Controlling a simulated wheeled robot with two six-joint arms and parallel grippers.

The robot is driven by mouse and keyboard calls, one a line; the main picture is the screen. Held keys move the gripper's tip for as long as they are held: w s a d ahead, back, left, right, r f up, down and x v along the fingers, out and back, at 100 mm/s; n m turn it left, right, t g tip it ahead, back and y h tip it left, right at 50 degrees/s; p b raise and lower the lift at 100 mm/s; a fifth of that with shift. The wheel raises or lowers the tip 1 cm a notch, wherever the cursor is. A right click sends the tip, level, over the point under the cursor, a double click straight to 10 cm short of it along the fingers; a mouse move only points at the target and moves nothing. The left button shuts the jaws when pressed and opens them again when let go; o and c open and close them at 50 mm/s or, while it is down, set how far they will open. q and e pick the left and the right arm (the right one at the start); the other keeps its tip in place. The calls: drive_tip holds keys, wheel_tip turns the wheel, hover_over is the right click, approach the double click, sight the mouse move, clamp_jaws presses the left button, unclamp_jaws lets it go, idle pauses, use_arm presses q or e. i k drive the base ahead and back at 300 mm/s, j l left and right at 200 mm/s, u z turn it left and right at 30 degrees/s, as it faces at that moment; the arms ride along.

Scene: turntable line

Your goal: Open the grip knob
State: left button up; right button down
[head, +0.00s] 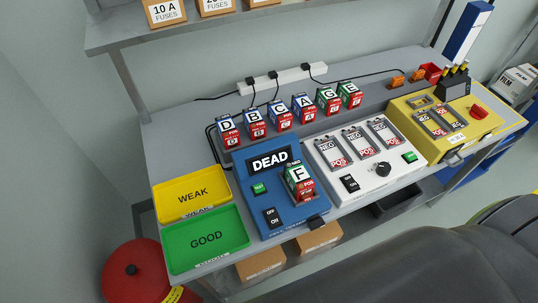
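A round black knob (383,169) sits on the front right of a white charger-like unit (330,172) with three slots marked NEG and POS. It is too small to tell its setting, and I cannot tell if it is the grip knob. A red knob or button (478,111) is on the yellow unit (452,138) to the right. A red round object (137,283) with a small black knob stands on the floor at the lower left. Neither of my grippers is in view.
A blue tester (283,214) reads DEAD and holds battery F (297,175). Yellow WEAK (170,207) and green GOOD (175,263) trays lie at left. Several lettered batteries (281,119) stand in a row behind. A shelf (130,38) with fuse boxes hangs above the bench.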

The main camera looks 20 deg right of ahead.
sight(315, 221)
drive_tip(key=z, duration=1.2)
drive_tip(key=l+u, duration=1)
drive_tip(key=u, duration=0.15)
